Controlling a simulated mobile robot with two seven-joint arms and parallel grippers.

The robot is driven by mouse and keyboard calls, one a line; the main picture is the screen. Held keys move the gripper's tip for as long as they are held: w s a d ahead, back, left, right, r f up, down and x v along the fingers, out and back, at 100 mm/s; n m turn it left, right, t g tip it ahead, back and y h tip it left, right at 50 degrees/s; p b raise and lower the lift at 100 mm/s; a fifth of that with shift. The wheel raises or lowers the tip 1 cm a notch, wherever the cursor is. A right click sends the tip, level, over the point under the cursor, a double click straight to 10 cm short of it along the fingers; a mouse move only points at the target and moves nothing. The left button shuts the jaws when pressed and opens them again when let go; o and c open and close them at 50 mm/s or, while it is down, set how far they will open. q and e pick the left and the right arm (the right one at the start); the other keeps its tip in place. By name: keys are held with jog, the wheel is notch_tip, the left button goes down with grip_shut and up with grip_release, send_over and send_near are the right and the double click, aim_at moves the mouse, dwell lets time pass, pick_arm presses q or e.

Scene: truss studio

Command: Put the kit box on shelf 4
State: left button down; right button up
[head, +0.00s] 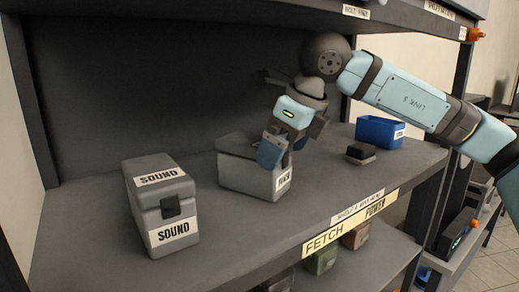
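A grey box with a white label (240,175) stands on the shelf board in the middle of the head view. The label's text is too small to read surely. My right gripper (277,150) comes in from the right and points down at this box's right part. A blue finger lies over the front upper edge; whether it grips the box cannot be told. Another grey box marked SOUND (150,215) stands to the left. My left gripper is not in view.
A blue open bin (380,132) and a small black-topped block (361,153) stand to the right on the same board. Its front edge carries a yellow FETCH POWER label (340,230). A lower shelf (360,270) holds several small items. A board overhead limits height.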

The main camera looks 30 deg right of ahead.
jog(key=s+d, duration=0.2)
jog(key=s, duration=0.1)
jog(key=s+d, duration=0.1)
jog(key=s, duration=0.1)
jog(key=shift+s+d+b, duration=0.1)
jog(key=shift+s+b, duration=0.15)
jog(key=shift+b, duration=0.1)
